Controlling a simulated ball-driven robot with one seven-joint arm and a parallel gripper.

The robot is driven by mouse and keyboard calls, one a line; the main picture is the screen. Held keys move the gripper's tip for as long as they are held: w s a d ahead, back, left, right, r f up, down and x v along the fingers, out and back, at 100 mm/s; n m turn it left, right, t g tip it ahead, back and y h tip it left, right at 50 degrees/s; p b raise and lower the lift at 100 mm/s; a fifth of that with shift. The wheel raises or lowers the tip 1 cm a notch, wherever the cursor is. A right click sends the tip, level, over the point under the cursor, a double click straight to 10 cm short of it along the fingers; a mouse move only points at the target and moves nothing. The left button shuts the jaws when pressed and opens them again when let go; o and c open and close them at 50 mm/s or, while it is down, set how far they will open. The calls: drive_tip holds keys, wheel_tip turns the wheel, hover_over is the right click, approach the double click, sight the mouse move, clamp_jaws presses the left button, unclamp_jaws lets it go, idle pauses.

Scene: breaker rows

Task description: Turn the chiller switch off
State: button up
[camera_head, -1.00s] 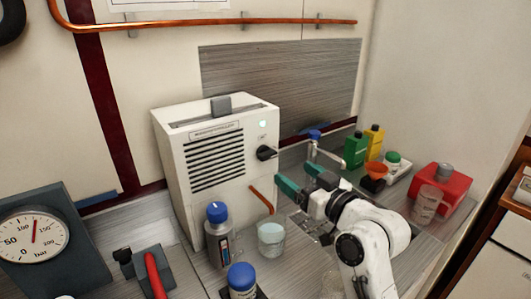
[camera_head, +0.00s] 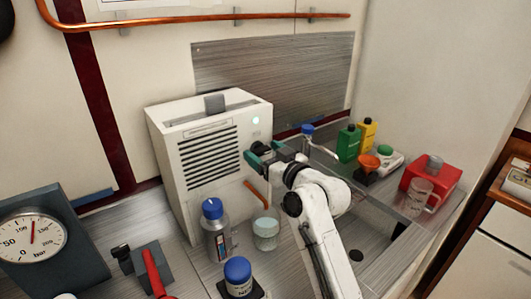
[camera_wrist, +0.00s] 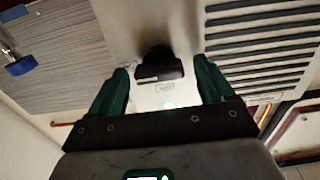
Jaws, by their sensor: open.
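The chiller (camera_head: 210,165) is a white box with a black louvred grille, standing against the back wall. A pale green light (camera_head: 256,120) glows on its front panel, at the upper right. In the wrist view the black rotary switch (camera_wrist: 160,66) stands out from the panel between and just ahead of my two green fingers. My gripper (camera_wrist: 163,88) is open around the switch's sides, with a gap on each side. In the head view my gripper (camera_head: 262,153) is at the chiller's front right and covers most of the switch.
A bottle with a blue cap (camera_head: 214,230) and a glass beaker (camera_head: 265,230) stand in front of the chiller. A blue-capped jar (camera_head: 238,278) is nearer. Green (camera_head: 348,143) and yellow (camera_head: 367,133) bottles and a red container (camera_head: 428,182) stand to the right.

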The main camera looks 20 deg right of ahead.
drive_tip(key=shift+c, duration=0.2)
drive_tip(key=c, duration=1)
